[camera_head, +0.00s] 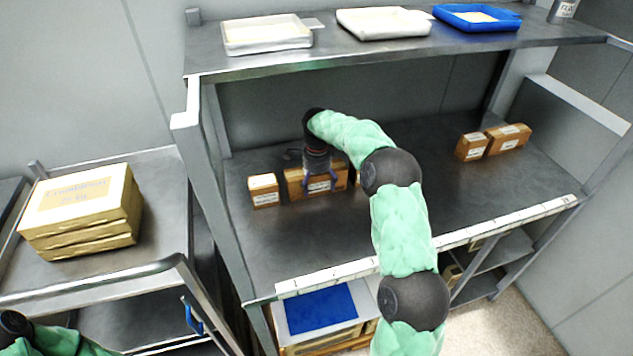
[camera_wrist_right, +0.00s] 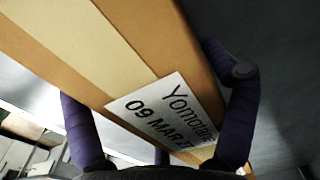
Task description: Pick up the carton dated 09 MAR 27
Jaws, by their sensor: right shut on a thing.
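The brown carton (camera_head: 296,184) stands on the middle deck of the rack, partly covered by my right gripper (camera_head: 320,182). In the right wrist view the carton (camera_wrist_right: 130,45) fills the space between the purple fingers, and its white label (camera_wrist_right: 165,115) reads "Yomotar…" and "09 MAR 2…", with the last part cut off. My right gripper (camera_wrist_right: 150,85) is shut on this carton, one finger on each side. In the head view it still appears at deck level among the other cartons; I cannot tell whether it touches the deck. My left gripper is out of view.
A small carton (camera_head: 263,190) stands just left. Two cartons (camera_head: 472,147) (camera_head: 508,138) stand at the deck's right. Trays (camera_head: 268,48) rest on the upper shelf (camera_head: 215,62), above my arm. Stacked boxes (camera_head: 80,205) are on the left cart. The deck's front middle is clear.

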